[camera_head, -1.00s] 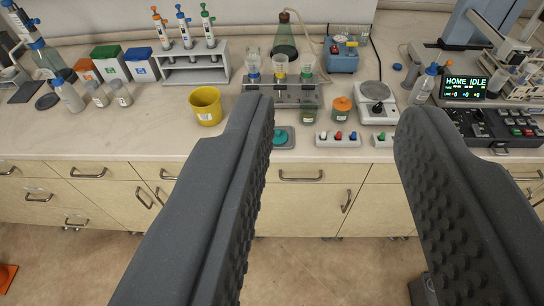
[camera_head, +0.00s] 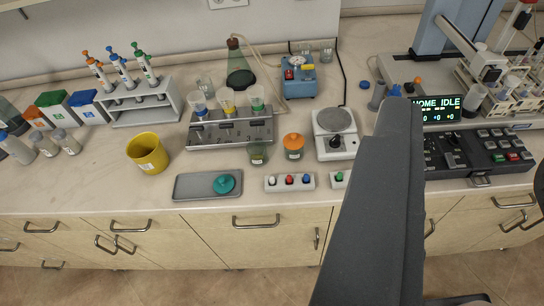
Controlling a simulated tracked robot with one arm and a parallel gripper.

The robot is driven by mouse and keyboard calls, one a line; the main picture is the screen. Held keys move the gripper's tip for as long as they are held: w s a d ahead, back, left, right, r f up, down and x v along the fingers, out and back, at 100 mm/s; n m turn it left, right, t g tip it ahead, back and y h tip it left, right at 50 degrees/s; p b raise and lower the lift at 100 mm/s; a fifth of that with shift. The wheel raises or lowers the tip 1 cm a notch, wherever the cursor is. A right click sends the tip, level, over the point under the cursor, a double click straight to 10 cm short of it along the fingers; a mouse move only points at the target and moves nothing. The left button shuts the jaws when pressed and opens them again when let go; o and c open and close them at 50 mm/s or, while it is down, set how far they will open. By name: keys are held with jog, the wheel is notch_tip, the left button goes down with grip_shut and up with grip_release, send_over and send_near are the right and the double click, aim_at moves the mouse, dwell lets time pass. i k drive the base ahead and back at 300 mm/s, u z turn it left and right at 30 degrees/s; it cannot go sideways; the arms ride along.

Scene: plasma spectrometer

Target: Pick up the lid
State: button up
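A round teal lid with a raised knob (camera_head: 224,184) lies on the right part of a shallow grey tray (camera_head: 190,187) near the bench's front edge. An open green-tinted jar (camera_head: 258,154) stands just behind the tray. An orange lid (camera_head: 293,141) sits on another jar to its right. My gripper (camera_head: 470,150) is at the right of the picture, open, with nothing seen between its fingers. One finger is large in the foreground; only a sliver of the other shows at the right edge. The gripper is to the right of the teal lid, apart from it.
A yellow cup (camera_head: 148,153) stands left of the tray. A filter rack (camera_head: 229,132) is behind it. A button strip (camera_head: 290,182), balance (camera_head: 336,135) and control panel (camera_head: 478,152) lie to the right. The bench left of the tray is partly clear.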

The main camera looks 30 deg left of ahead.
aim_at(223, 185)
jog(key=i, duration=1.05)
jog(key=u, duration=0.35)
